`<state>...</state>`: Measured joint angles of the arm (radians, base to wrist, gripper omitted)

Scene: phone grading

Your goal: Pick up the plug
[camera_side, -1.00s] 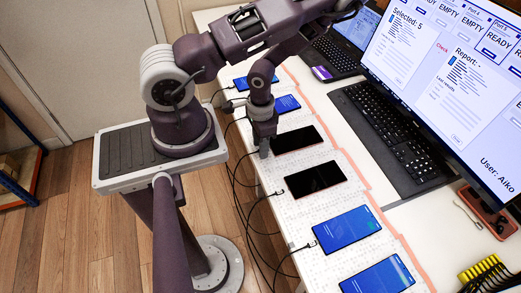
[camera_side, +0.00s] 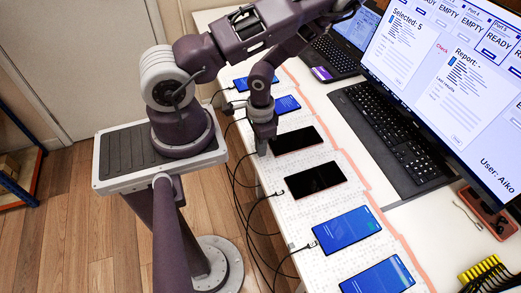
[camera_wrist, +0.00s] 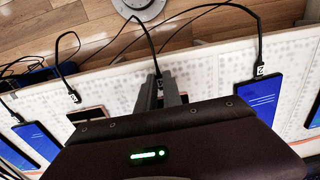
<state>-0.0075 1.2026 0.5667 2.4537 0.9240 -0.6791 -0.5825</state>
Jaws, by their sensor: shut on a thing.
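My gripper (camera_side: 262,148) is low at the left edge of the white table, beside the near-left corner of a dark phone (camera_side: 298,139). In the wrist view my gripper (camera_wrist: 162,92) is shut on a plug, which its fingers mostly hide. The plug's black cable (camera_wrist: 152,48) rises from between the fingers toward the floor side. Whether the plug is lifted off the table cannot be told. Another plug (camera_side: 278,193) lies loose beside a second dark phone (camera_side: 315,179); it also shows in the wrist view (camera_wrist: 74,96).
Blue-screen phones lie along the table (camera_side: 293,220), some with cables at their ends (camera_side: 347,229). Cables (camera_side: 236,180) hang over the table's left edge. A keyboard (camera_side: 392,135) and a large monitor (camera_side: 465,90) stand to the right.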

